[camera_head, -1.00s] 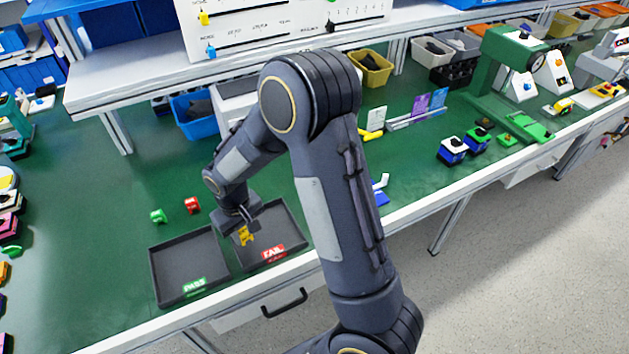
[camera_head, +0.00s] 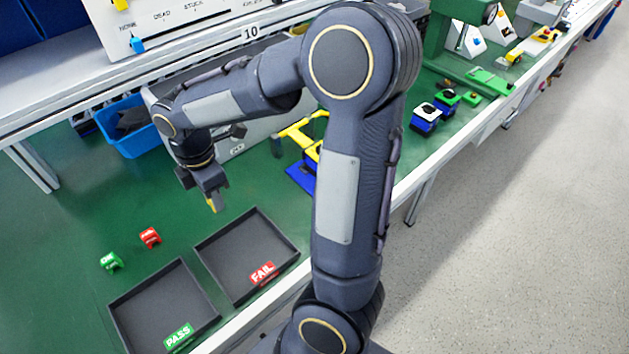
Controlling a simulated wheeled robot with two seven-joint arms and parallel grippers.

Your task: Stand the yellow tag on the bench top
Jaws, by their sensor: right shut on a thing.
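My right gripper (camera_head: 214,197) points down behind the trays, above the green bench top (camera_head: 65,250). It is shut on the yellow tag (camera_head: 211,205), of which only a small yellow end shows below the fingers. The rest of the tag is hidden by the gripper. I cannot tell how far the tag is from the bench top. A green OK tag (camera_head: 111,263) and a red tag (camera_head: 150,238) stand on the bench to the left of the gripper. My left gripper is not in view.
The black PASS tray (camera_head: 134,299) and FAIL tray (camera_head: 225,238) lie at the front edge, both empty. A blue bin (camera_head: 133,146) and a grey box (camera_head: 255,135) stand behind the gripper. The bench is clear left of the tags.

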